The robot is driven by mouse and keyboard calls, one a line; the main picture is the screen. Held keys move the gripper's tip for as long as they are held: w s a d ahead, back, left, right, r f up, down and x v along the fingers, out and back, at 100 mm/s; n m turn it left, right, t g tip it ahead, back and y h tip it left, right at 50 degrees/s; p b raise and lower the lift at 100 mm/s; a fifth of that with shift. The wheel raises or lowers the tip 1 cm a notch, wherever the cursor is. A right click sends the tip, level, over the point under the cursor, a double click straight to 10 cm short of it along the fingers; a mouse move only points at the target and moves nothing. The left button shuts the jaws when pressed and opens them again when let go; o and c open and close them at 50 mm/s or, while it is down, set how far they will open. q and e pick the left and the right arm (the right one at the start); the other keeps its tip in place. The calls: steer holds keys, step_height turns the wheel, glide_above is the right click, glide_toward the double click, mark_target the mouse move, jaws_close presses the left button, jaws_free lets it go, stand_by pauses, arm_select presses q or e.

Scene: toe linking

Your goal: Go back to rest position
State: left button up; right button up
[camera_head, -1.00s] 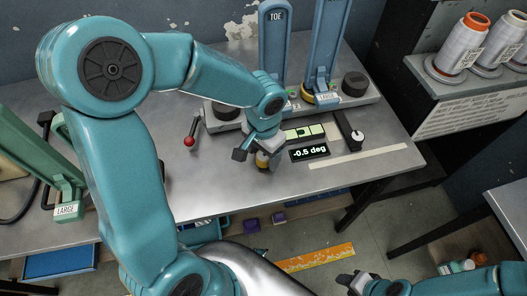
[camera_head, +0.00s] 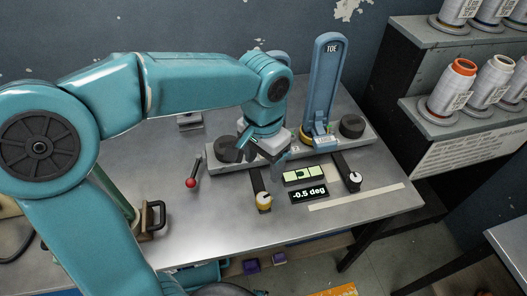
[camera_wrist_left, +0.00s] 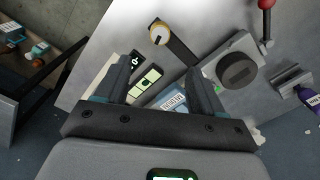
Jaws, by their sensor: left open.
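My left gripper (camera_head: 264,155) is open, above the back of the bench beside the linking fixture's base (camera_head: 375,138). In the left wrist view its spread fingers (camera_wrist_left: 163,86) show no object clamped between them. Past them lie a green level window (camera_wrist_left: 147,86) and a blue labelled part (camera_wrist_left: 174,102). A blue upright marked TOE (camera_head: 325,85) stands on the base. My left arm covers the area where a second blue upright stood in the earlier frame. My right gripper is out of view.
A red-ball lever (camera_head: 191,183), a yellow-knob lever (camera_head: 263,203) and a white-knob lever (camera_head: 355,179) are near the base. A display (camera_head: 308,194) reads -0.5 deg. Thread cones (camera_head: 451,88) stand on right shelves. The bench front (camera_head: 235,225) is mostly clear.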

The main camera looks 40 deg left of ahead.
arm_select(q)
steer(key=shift+r, duration=0.95)
steer(key=shift+s+f, duration=0.1)
